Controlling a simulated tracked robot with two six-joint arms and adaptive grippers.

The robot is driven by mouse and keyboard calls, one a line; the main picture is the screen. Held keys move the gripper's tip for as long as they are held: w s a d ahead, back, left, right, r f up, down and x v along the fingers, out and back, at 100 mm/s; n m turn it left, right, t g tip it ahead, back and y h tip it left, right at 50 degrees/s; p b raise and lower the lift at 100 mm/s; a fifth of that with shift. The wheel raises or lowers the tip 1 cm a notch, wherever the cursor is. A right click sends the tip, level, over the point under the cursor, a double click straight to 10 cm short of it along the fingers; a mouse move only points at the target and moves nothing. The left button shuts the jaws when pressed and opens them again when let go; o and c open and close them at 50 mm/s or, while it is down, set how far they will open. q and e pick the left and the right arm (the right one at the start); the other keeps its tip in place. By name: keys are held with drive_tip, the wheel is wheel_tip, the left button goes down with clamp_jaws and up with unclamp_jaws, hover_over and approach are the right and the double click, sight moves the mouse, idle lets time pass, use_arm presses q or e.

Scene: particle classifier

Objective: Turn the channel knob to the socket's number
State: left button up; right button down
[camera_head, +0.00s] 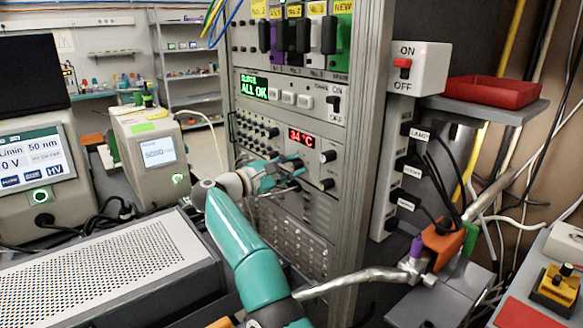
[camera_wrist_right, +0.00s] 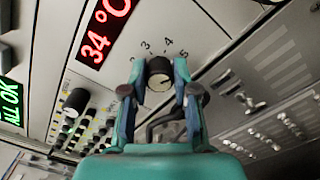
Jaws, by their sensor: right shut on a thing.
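The channel knob (camera_wrist_right: 159,74) is a dark round knob with a light face, on the grey rack panel. The numbers 3, 4 and 5 show around it, with a partly hidden mark at the left; I cannot tell for certain which one its pointer meets. My right gripper (camera_wrist_right: 160,70) has one finger on each side of the knob and is shut on it. In the head view, my right gripper (camera_head: 291,172) is against the rack below the red display, and its fingers hide the knob. My left gripper is in neither view.
A row of modules with yellow labels and a green NEW one (camera_head: 340,38) sits high on the rack. A green display (camera_head: 255,86) reads ALL OK; a red display (camera_head: 301,138) shows a temperature. Small knobs (camera_head: 328,157) stand close right of my gripper. A perforated box (camera_head: 110,265) fills the lower left.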

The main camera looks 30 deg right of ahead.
drive_tip(key=shift+w+a+f, duration=0.1)
drive_tip(key=shift+f, duration=0.3)
drive_tip(key=c, duration=0.9)
unclamp_jaws()
drive_tip(key=shift+w, duration=0.1)
drive_tip(key=shift+r, duration=0.2)
drive_tip(key=a, duration=0.7)
drive_tip(key=shift+s+a+f, duration=0.1)
drive_tip(key=shift+s+a, duration=0.1)
drive_tip(key=shift+s, duration=0.2)
